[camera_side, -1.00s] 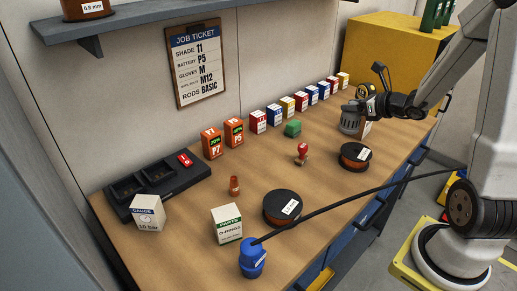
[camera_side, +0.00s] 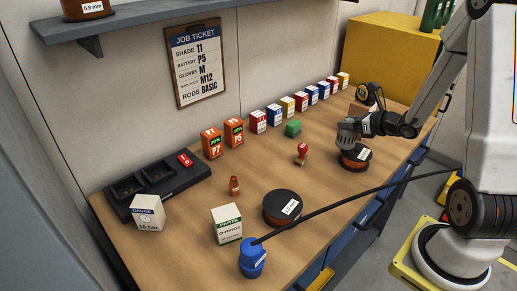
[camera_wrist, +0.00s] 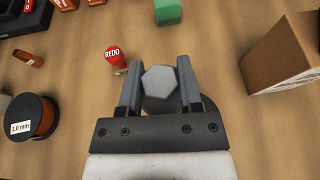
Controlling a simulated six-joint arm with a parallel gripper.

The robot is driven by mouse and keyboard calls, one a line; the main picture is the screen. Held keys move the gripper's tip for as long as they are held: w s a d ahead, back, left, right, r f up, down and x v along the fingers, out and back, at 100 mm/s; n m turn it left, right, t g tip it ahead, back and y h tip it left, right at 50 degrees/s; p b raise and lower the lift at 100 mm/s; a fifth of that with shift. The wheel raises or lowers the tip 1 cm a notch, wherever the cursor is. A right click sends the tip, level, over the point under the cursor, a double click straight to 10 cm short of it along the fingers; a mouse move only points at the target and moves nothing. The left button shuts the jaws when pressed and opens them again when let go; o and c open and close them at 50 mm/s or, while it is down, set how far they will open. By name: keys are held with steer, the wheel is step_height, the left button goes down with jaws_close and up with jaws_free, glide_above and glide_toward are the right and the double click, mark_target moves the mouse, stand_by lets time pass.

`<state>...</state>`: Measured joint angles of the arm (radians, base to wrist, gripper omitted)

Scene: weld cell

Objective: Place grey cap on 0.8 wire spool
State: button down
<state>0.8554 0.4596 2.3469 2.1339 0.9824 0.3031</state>
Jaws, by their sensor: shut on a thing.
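My gripper (camera_side: 347,141) is shut on the grey cap, just above or at a dark-flanged orange wire spool (camera_side: 356,160) at the right of the bench. The wrist view shows the hexagonal grey cap (camera_wrist: 160,88) between the two fingers of my gripper (camera_wrist: 160,92). In that view the dark spool (camera_wrist: 211,108) is mostly hidden behind my gripper. Its label is too small to read in the side view. Another spool (camera_side: 283,207) lies nearer the front; the wrist view shows it (camera_wrist: 38,113) labelled 1.0 mm. An orange-brown item (camera_side: 83,9) labelled 0.8 mm is on the shelf.
A red REDO stamp (camera_wrist: 113,58) and a green block (camera_wrist: 167,12) stand near my gripper. A brown box (camera_wrist: 285,55) is to the right in the wrist view. Small cartons (camera_side: 290,105) line the wall.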

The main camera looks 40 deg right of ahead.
steer(key=shift+f, duration=1.15)
steer(key=shift+f, duration=0.15)
steer(key=shift+c, duration=1.3)
jaws_free()
steer(key=shift+s+r, duration=0.15)
steer(key=shift+r, duration=0.05)
steer(key=v, duration=0.7)
steer(key=shift+s, duration=0.1)
